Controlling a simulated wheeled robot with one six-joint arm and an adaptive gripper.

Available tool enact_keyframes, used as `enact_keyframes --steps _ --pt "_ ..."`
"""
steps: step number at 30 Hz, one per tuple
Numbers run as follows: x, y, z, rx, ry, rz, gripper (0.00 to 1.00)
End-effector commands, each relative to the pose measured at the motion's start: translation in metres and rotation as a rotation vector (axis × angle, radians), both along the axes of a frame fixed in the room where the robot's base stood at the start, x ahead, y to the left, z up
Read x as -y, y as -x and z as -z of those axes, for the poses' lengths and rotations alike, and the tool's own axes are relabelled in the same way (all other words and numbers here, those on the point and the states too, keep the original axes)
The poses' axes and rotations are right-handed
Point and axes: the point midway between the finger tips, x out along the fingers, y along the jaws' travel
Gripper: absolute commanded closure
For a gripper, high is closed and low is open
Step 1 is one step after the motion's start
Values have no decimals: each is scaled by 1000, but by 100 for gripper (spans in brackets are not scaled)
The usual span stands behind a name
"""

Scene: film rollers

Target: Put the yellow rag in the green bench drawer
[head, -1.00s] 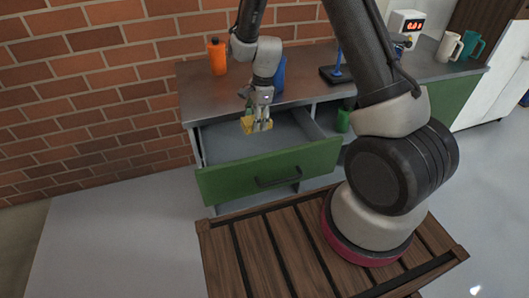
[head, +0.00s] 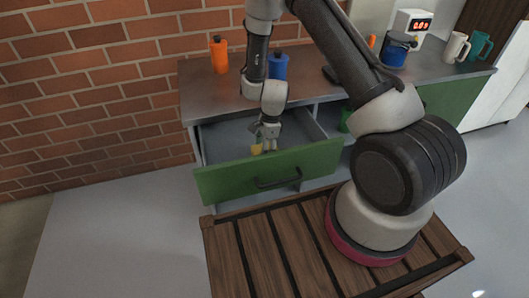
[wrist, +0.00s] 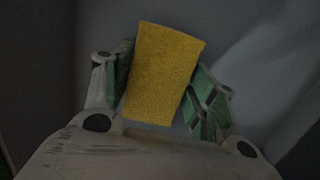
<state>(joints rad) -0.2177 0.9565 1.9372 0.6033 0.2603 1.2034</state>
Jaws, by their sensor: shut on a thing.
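The yellow rag (wrist: 162,75) is a flat rectangular piece between the two green-padded fingers of my gripper (wrist: 165,92) in the wrist view. My gripper is shut on it. In the head view a small bit of the yellow rag (head: 257,149) shows beside my gripper (head: 265,146). Both are at the opening of the green bench drawer (head: 228,184), behind its front panel. The drawer is pulled out and its grey inside shows. The panel partly hides the fingertips, and I cannot tell whether the rag touches the drawer floor.
An orange bottle (head: 219,56) and a blue bottle (head: 278,67) stand on the bench top (head: 215,98) above the drawer. A blue pot (head: 396,50) and mugs are farther right. A brick wall (head: 90,100) is at left. My arm crosses over the bench.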

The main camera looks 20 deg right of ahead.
Motion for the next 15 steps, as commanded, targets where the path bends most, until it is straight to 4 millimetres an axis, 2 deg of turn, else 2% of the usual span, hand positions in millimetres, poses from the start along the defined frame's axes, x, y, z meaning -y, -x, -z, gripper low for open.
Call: enact_keyframes --steps 1,4,14,15 --pt "0 1 10 -2 0 3 63" --pt "0 0 22 -1 0 2 63" --pt "0 0 25 0 0 0 63" --pt "0 0 25 1 0 0 41"
